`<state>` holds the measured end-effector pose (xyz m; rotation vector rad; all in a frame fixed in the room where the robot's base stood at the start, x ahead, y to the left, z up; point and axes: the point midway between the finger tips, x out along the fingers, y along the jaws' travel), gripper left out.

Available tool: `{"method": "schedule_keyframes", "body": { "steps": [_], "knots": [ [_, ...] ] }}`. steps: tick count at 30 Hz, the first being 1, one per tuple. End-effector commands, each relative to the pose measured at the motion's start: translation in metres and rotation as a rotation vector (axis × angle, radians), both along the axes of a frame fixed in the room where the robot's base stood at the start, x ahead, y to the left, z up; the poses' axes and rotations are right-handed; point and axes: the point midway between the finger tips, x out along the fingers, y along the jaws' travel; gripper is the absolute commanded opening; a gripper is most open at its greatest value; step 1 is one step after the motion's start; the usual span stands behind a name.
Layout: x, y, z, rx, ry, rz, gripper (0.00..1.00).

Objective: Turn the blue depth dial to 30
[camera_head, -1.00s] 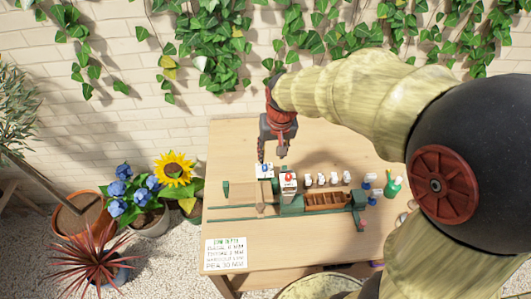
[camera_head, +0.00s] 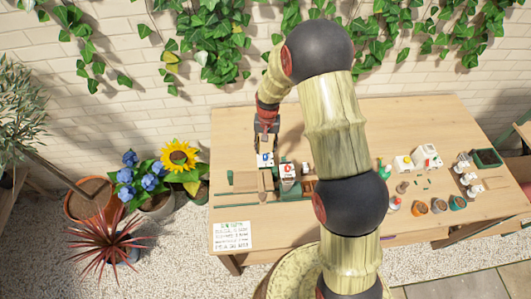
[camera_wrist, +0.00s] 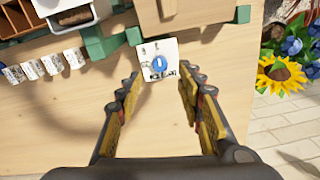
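The blue depth dial (camera_wrist: 160,63) is a round blue knob on a white plate (camera_wrist: 172,48) with dark markings. The markings are too small to read. In the head view the same white unit (camera_head: 265,160) stands on the table, close below my gripper (camera_head: 266,138). In the wrist view my gripper (camera_wrist: 160,82) is open, with its two fingers spread left and right of the dial's line. The dial shows between and just beyond the fingertips. Nothing is held, and I see no contact with the dial.
A white unit with a red mark (camera_head: 287,171) stands just right of the dial on the green-and-wood rig. Several white labelled pieces (camera_wrist: 52,63) line up left in the wrist view. A printed card (camera_head: 232,236) lies at the table's front left. Pots and bottles stand at right.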

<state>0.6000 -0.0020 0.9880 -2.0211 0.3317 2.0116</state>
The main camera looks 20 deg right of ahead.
Motion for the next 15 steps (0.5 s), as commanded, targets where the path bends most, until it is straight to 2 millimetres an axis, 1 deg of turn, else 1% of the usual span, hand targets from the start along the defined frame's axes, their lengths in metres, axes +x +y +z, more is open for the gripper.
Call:
{"method": "schedule_keyframes", "body": {
  "steps": [1, 6, 10, 15],
  "knots": [
    [-0.001, 0.0, -0.01, 0.0, 0.003, 0.0, 0.37],
    [-0.001, 0.001, -0.036, 0.0, 0.003, 0.001, 0.37],
    [0.0, 0.001, -0.049, -0.001, 0.001, 0.001, 0.37],
    [0.001, 0.002, -0.057, 0.0, -0.001, 0.001, 0.37]
  ]
}}
